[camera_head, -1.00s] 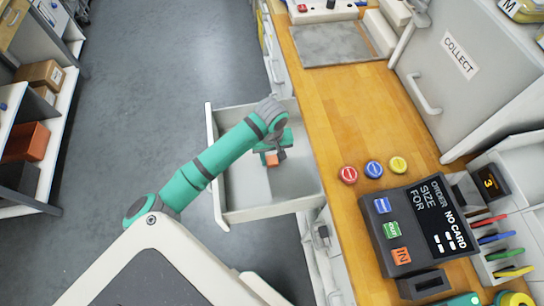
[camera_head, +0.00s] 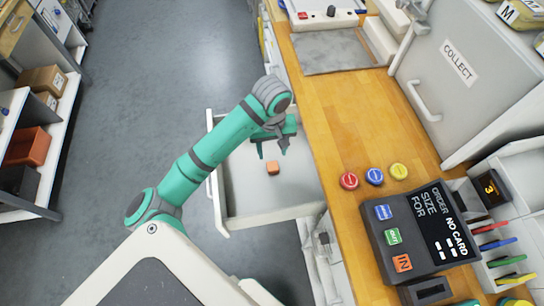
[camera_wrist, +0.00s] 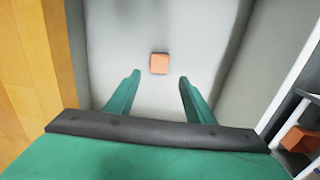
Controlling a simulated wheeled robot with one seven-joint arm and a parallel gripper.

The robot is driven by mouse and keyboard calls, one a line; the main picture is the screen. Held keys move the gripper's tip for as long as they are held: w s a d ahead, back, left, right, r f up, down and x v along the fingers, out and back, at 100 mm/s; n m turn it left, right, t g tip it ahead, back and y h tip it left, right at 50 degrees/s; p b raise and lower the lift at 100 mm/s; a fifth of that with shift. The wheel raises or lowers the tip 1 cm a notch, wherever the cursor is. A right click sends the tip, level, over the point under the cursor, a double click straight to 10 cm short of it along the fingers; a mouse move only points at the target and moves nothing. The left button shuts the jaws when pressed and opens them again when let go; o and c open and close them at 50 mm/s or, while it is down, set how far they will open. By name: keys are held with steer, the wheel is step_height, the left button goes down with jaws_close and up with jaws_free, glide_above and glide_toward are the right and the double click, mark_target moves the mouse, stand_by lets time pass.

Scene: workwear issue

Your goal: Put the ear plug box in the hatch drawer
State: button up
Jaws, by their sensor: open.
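The ear plug box, a small orange block (camera_head: 272,167), lies on the floor of the open hatch drawer (camera_head: 230,215). It also shows in the wrist view (camera_wrist: 159,63), beyond the fingertips and roughly centred between them. My gripper (camera_head: 272,148) is open and empty above the drawer, apart from the box. In the wrist view both green fingers (camera_wrist: 158,78) are spread, with only the pale drawer floor between them.
The wooden counter (camera_head: 345,110) runs along the right of the drawer. A dark order panel (camera_head: 420,235) and red, blue and yellow buttons (camera_head: 374,176) stand on it. A grey door marked COLLECT (camera_head: 455,70) is behind. Shelves (camera_head: 45,190) stand at the left; grey floor between is free.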

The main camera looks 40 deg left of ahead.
steer(key=shift+r, duration=1.1)
